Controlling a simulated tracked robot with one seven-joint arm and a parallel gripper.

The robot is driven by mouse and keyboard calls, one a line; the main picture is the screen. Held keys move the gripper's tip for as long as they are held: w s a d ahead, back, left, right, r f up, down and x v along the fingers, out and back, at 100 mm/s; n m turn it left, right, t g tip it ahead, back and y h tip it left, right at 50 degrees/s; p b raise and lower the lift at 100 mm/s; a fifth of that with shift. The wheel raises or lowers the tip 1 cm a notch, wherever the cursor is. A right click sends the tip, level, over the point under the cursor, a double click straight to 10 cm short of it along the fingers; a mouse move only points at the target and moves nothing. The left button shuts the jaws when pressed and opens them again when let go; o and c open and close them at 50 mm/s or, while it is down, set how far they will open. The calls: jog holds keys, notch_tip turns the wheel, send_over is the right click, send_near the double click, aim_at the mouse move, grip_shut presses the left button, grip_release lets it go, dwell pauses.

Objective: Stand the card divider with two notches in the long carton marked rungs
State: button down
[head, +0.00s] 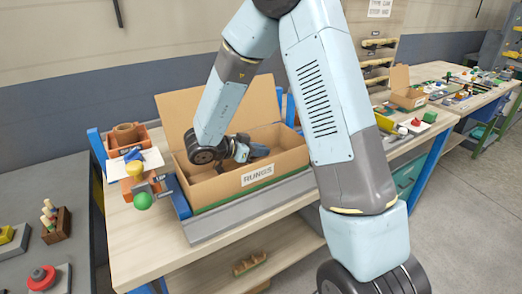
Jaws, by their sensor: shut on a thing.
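The long carton (222,189) is open brown cardboard with a white label reading RUNGS on its front. It stands on the wooden bench with its back flap raised. My gripper (262,152) is inside the carton's outline, turned sideways toward the right, near the back wall. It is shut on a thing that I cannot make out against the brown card. The card divider with two notches cannot be told apart in this view. The carton's floor is partly hidden by its front wall and my arm.
A grey rail (245,212) runs along the carton's front. Left of it stand orange bins (122,142) and a fixture with a green ball (143,201). A smaller open carton (407,92) and small parts lie farther right. My arm hides the bench middle.

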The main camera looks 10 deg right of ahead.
jog(key=shift+f, duration=0.6)
jog(key=c, duration=1.1)
grip_release()
jog(key=shift+r, duration=0.1)
jog(key=shift+r, duration=0.55)
jog(key=shift+v, duration=3.8)
